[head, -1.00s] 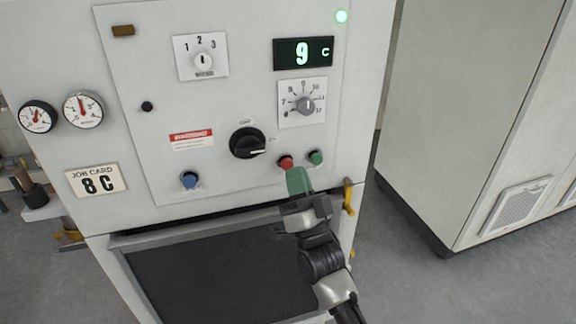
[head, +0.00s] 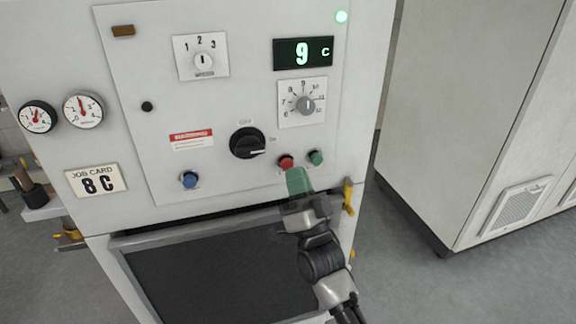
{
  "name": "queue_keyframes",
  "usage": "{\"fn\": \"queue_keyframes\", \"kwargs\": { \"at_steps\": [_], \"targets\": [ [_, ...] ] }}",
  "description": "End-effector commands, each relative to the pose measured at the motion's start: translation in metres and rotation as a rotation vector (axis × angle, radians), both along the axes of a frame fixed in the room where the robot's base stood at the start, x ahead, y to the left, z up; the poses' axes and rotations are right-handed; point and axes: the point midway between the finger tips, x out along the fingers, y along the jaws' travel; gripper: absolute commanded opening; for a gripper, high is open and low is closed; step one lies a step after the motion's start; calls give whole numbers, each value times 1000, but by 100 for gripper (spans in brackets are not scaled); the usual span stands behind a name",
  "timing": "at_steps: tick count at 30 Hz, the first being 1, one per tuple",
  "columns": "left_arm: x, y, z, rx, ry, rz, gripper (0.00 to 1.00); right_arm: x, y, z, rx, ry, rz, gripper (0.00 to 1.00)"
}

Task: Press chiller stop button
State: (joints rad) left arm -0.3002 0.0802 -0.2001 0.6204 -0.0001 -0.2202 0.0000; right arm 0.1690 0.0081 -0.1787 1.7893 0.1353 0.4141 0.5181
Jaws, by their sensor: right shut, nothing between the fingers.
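The chiller's white front panel (head: 225,95) fills the middle of the head view. A red button (head: 286,162), which looks like the stop button, sits low on its right side. A green button (head: 316,157) is just right of it. My right gripper (head: 298,181) is shut and empty, its green fingertips just below the red button. The fingertips overlap the button's lower edge in the picture; I cannot tell whether they touch it. The left gripper is not in view.
A black rotary switch (head: 247,143) is left of the red button, and a blue button (head: 189,180) is further left. The display (head: 303,53) reads 9 C. A job card (head: 96,180) reads 8 C. A grey cabinet (head: 470,110) stands at right.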

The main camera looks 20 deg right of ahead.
Motion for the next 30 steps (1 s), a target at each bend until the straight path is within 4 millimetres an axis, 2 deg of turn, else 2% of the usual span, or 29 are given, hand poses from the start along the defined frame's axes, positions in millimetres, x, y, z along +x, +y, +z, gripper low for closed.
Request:
{"fn": "queue_keyframes", "kwargs": {
  "at_steps": [30],
  "targets": [
    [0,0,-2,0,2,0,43,10,0,0,0,0,0,0]
  ]
}}
